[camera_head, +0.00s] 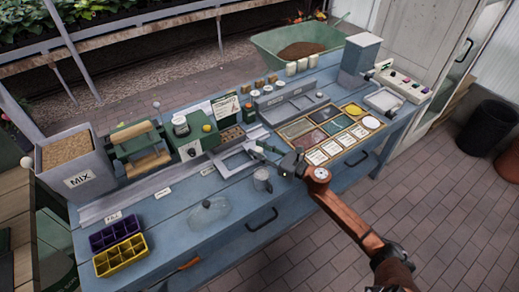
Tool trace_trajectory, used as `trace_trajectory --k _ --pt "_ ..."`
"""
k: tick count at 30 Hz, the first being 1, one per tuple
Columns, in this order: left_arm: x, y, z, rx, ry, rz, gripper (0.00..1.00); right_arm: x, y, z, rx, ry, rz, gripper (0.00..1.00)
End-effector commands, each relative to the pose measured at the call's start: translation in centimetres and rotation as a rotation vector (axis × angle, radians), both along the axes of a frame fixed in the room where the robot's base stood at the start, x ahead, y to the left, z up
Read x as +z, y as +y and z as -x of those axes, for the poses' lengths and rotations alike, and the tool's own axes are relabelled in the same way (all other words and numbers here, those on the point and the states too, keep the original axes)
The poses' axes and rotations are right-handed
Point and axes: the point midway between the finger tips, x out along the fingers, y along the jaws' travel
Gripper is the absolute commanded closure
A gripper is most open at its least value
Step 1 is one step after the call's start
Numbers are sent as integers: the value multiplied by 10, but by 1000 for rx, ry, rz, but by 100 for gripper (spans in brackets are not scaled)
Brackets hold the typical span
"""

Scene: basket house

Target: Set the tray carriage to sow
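The tray carriage (232,168) looks like a light grey open frame on the long metal rail along the blue bench (165,212). It sits right of the green machine with the dial. My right gripper (256,150) reaches in from the lower right over the frame's right side. Its fingers look apart, with nothing clearly between them; I cannot tell whether they touch the frame. Small labels line the rail's front edge; one reads like "Fill" (115,216), the others are too small to read. My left gripper is out of view.
A clear dome (208,212) and purple (109,232) and yellow (121,255) cell trays lie on the front left. The MIX bin (78,165) stands at the left end. Seed cards (338,134) lie to the right.

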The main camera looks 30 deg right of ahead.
Motion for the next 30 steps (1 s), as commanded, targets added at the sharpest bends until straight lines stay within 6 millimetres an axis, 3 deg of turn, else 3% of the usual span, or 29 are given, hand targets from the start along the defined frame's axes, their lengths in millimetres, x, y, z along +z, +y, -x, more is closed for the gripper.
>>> trace_trajectory --k 4,14,17,30 --pt "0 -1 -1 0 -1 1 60 0 0 0 0 0 0 59" --pt "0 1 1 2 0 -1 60 0 -2 4 -1 0 -1 59" --pt "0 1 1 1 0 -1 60 -1 -8 14 -2 1 0 59" --pt "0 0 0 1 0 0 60 0 -46 89 -1 1 -2 59"
